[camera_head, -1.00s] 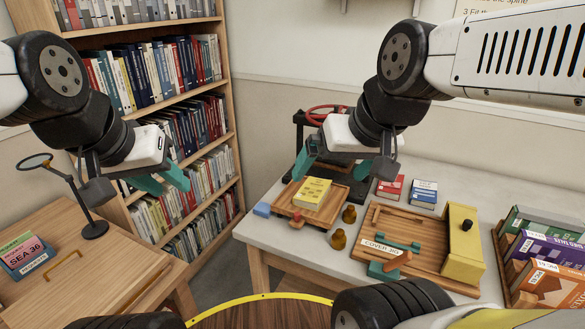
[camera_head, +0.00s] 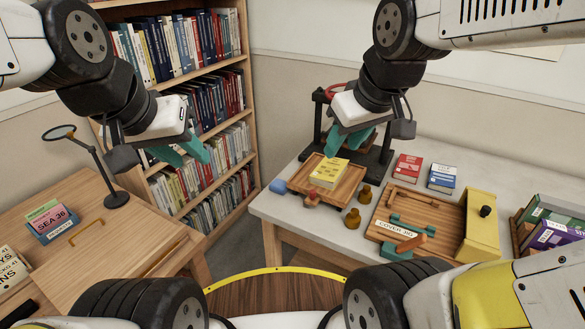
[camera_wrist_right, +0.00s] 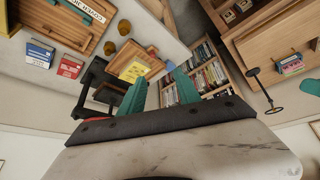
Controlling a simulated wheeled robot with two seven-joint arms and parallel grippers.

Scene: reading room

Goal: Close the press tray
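The wooden press tray (camera_head: 345,190) sticks out in front of the black press (camera_head: 375,160) on the right-hand table. A yellow book (camera_head: 328,173) lies on it, and a reddish knob (camera_head: 312,193) is at its front edge. My right gripper (camera_head: 348,141) is open and empty, above and behind the book in the head view, and clear of the tray. Its two teal fingers stand apart in the right wrist view (camera_wrist_right: 158,90), with the tray and yellow book beyond them. My left gripper (camera_head: 187,153) appears open and empty, in front of the bookshelf, far from the tray.
Red (camera_head: 407,167) and blue (camera_head: 442,177) books are behind the board. A lamp-like magnifier (camera_head: 116,198) stands on the left desk.

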